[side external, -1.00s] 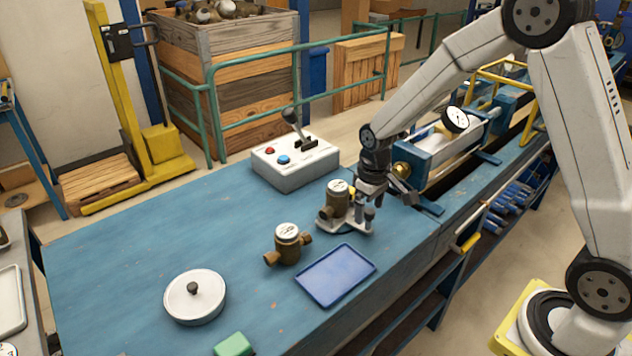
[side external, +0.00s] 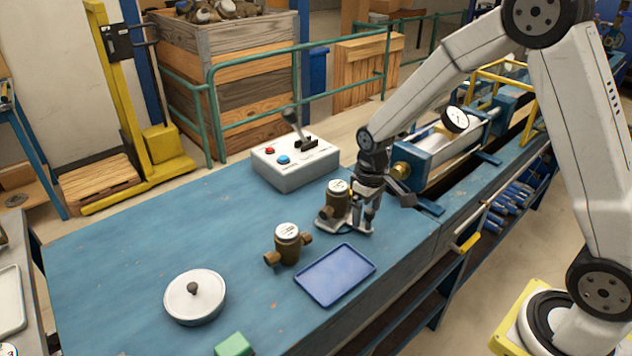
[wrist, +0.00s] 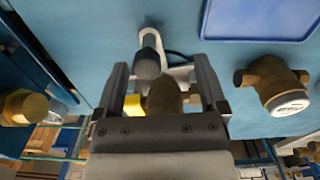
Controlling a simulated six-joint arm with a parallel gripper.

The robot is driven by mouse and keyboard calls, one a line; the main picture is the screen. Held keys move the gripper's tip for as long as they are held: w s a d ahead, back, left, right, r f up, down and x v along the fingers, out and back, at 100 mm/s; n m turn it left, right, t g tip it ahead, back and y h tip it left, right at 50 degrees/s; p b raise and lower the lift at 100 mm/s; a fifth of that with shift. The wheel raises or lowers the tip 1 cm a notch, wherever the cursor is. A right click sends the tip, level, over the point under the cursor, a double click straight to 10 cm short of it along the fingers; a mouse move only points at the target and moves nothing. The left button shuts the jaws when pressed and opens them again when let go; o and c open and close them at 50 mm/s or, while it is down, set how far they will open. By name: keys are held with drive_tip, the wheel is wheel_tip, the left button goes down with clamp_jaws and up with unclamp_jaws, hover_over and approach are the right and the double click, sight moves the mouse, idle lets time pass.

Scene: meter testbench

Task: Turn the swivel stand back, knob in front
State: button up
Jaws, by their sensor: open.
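The swivel stand (side external: 328,226) is a light metal plate on the blue bench, bearing a brass meter (side external: 336,205) with a white dial. Its dark grey knob (side external: 369,214) stands upright on the right-hand end of the plate in the side view. My gripper (side external: 374,205) points down at that end, close to the knob. In the wrist view the open fingers of my gripper (wrist: 160,66) lie on either side of the knob (wrist: 147,63), with a gap on each side. The stand's slotted end (wrist: 151,38) shows beyond the knob; the rest is mostly hidden.
A second brass meter (side external: 287,246) and a blue tray (side external: 335,275) lie in front of the stand. A control box (side external: 294,164) with a lever stands behind it. The clamping rig (side external: 425,160) is close on the right. The bench's left part is mostly clear.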

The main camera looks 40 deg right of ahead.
drive_tip(key=shift+a, duration=0.3)
idle(0.4)
drive_tip(key=shift+o, duration=0.6)
drive_tip(key=shift+r, duration=0.15)
drive_tip(key=shift+r, duration=2.6)
drive_tip(key=shift+d+r, duration=0.45)
drive_tip(key=shift+r, duration=0.2)
drive_tip(key=shift+d+r, duration=0.45)
drive_tip(key=shift+r, duration=0.2)
